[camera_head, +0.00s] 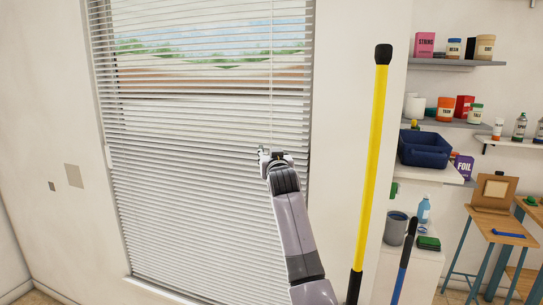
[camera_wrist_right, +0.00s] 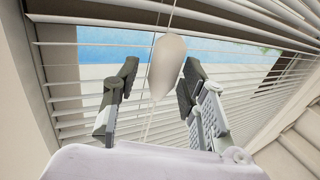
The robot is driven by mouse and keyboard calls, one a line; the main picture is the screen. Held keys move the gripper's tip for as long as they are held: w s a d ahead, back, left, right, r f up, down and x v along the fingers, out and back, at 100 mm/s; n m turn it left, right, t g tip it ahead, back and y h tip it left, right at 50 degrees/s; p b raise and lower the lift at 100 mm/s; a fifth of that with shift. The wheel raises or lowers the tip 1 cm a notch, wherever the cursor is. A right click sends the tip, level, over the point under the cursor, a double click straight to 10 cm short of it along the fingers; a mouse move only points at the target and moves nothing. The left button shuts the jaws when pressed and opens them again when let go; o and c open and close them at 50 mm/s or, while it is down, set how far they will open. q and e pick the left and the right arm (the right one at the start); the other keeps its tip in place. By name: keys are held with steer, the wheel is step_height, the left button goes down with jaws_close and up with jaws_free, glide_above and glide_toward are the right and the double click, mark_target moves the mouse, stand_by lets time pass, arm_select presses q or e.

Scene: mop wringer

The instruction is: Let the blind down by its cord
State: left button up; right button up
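The white slatted blind (camera_head: 190,180) hangs across the window, its slats reaching down near the bottom of the frame. A thin cord (camera_head: 271,60) runs down the right part of the blind to my right gripper (camera_head: 271,154). In the right wrist view, a cream teardrop-shaped cord pull (camera_wrist_right: 167,66) shows between the two spread fingers of my right gripper (camera_wrist_right: 162,80). A gap shows on the left side of the pull; on the right it is close to the finger. Whether it is level with the fingertips in depth, I cannot tell. My left gripper is out of view.
A yellow-and-black pole (camera_head: 371,160) stands upright right of the window. Beyond it are shelves with jars and boxes, a dark blue basin (camera_head: 424,149), a grey bucket (camera_head: 395,228) and a small wooden table (camera_head: 500,230).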

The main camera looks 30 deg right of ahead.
steer(key=shift+s+f, duration=0.1)
steer(key=shift+f, duration=0.05)
steer(key=shift+s+a, duration=0.15)
steer(key=shift+s, duration=0.05)
steer(key=v, duration=1.1)
steer(key=shift+s, duration=0.2)
